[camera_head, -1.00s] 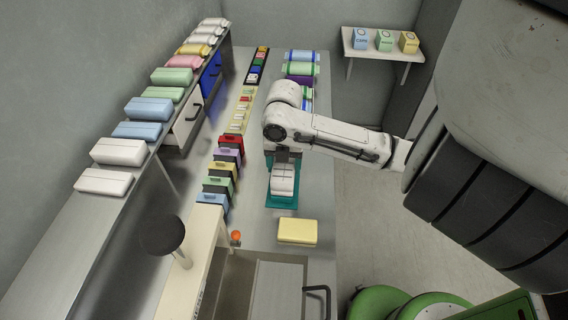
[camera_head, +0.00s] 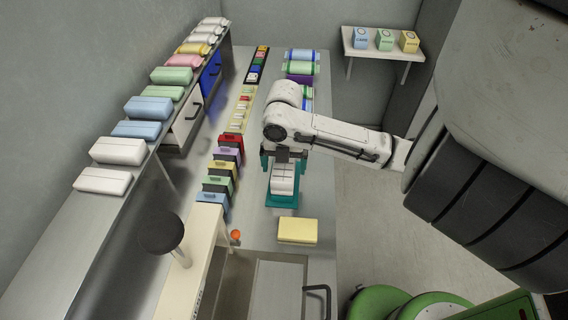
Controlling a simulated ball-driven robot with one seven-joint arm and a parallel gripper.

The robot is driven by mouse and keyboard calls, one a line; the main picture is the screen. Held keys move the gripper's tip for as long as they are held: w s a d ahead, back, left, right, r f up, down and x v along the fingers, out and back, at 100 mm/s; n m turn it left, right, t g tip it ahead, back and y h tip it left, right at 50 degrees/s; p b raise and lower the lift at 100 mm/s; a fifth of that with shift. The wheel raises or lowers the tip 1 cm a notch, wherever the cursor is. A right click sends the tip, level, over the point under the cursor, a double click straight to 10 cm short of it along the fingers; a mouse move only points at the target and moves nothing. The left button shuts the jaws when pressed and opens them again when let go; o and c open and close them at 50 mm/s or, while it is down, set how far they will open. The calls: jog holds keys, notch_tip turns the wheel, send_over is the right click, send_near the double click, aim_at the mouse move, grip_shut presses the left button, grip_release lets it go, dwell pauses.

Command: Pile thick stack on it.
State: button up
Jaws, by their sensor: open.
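My gripper (camera_head: 283,155) is over the far part of a teal tray (camera_head: 282,202) on the worktable, its dark body pointing down; it is open. A white ribbed block (camera_head: 283,180), possibly a stack, lies on the tray just in front of it. The arm hides the tray's far end, and I cannot tell if the jaws touch the block. A yellow pack (camera_head: 298,231) lies on the table nearer the camera, apart from the tray. Thick and thinner packs stand on the left shelf, among them a thick white one (camera_head: 118,150) and a blue one (camera_head: 148,108).
A row of coloured boxes (camera_head: 220,170) stands left of the tray. Coloured rolls (camera_head: 301,68) lie at the table's far end. A black round knob (camera_head: 161,233) on a post and an orange ball (camera_head: 235,235) are at the near left. The wall shelf (camera_head: 360,52) holds small boxes.

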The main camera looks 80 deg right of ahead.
notch_tip(320, 180, up, 11)
dwell(0.5)
jog(key=shift+f, duration=0.15)
dwell(0.5)
